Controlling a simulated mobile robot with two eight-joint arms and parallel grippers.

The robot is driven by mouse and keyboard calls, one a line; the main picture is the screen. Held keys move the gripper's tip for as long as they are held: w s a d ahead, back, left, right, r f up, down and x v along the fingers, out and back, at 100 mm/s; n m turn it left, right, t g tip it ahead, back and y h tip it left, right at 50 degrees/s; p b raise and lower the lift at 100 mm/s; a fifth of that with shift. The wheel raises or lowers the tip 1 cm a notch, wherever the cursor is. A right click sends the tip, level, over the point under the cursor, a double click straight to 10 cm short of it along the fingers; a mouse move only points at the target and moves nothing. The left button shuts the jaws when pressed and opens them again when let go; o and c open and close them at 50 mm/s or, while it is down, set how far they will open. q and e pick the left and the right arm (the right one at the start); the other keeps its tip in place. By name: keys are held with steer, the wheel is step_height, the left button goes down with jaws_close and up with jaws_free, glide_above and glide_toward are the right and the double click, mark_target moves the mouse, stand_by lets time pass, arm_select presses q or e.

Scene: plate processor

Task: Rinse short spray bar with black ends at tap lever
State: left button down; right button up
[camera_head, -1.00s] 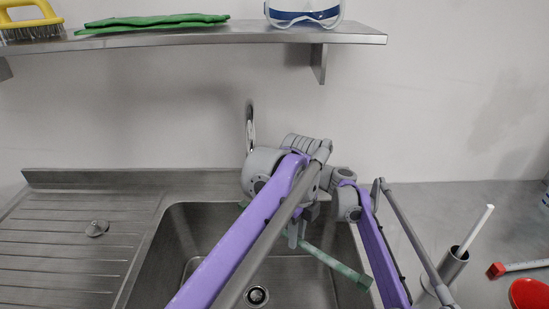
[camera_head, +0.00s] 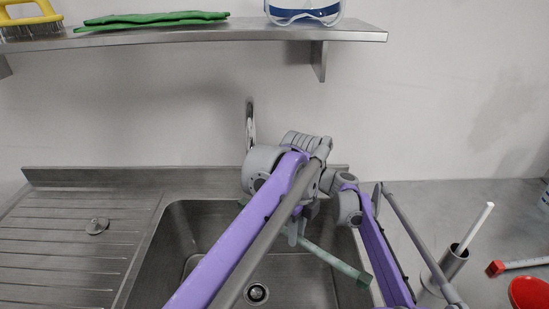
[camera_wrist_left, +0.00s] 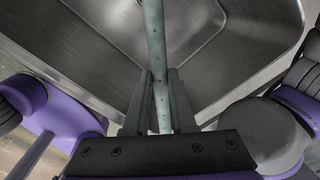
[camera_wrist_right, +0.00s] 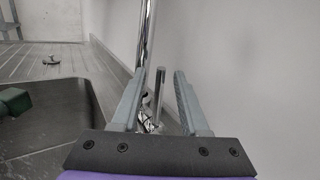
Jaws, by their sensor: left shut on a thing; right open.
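My left gripper (camera_head: 296,234) is shut on a grey-green spray bar (camera_head: 330,259) above the sink. The bar slants down to the right and has a darker end. In the left wrist view the bar (camera_wrist_left: 155,50) has a row of small holes and sits between the fingers (camera_wrist_left: 160,100). In the right wrist view my right gripper (camera_wrist_right: 157,100) is open. The chrome tap lever (camera_wrist_right: 159,90) shows between its fingers, beside the tall chrome tap pipe (camera_wrist_right: 148,35). I cannot tell whether they touch. The tap's top (camera_head: 250,125) shows above my arms; its base is hidden.
The sink basin (camera_head: 185,225) has a drain (camera_head: 257,294); a ribbed drainboard (camera_head: 60,250) with a small metal plug (camera_head: 97,226) lies left. A metal holder (camera_head: 452,262) with a white stick, a red-ended bar (camera_head: 520,265) and a red dish (camera_head: 530,293) stand right. A shelf (camera_head: 220,35) hangs above.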

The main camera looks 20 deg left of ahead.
steer(key=v, duration=1.1)
steer(key=shift+d, duration=0.25)
steer(key=shift+s, duration=0.1)
